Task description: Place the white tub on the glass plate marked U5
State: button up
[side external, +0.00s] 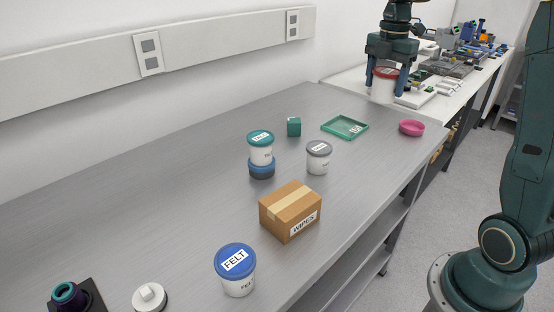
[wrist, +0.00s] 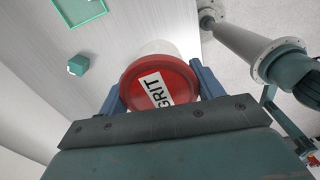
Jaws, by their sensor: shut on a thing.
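My gripper (side external: 386,84) is at the far end of the metal bench, pointing down, with its blue fingers shut on a white tub (side external: 382,90) with a red lid. In the wrist view the lid (wrist: 160,82) faces the camera, with a white label reading GRIT, and my gripper (wrist: 160,88) has a finger on each side of it. The tub looks upright in the side view. Whether its base touches anything cannot be told. I can make out no glass plate marked U5 in either view.
The bench holds a FELT tub (side external: 236,270), a WIPES carton (side external: 290,212), a grey-lidded tub (side external: 318,158), a teal-lidded tub (side external: 261,150) on a dark blue base, a teal block (side external: 294,127), a green tray (side external: 329,128) and a pink dish (side external: 411,128). A cluttered white bench stands behind.

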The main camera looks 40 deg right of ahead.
jog(key=w+d+m, duration=0.1)
jog(key=w+d, duration=1)
jog(key=w, duration=0.3)
jog(key=shift+w+d+r, duration=0.25)
jog(key=shift+w+r, duration=0.1)
jog(key=shift+f, duration=0.1)
send_over(347, 131)
notch_tip(347, 131, down, 16)
jog(key=shift+r, duration=0.25)
dwell(0.7)
jog(key=shift+f, duration=0.1)
jog(key=shift+f, duration=2.05)
jog(key=shift+f, duration=0.1)
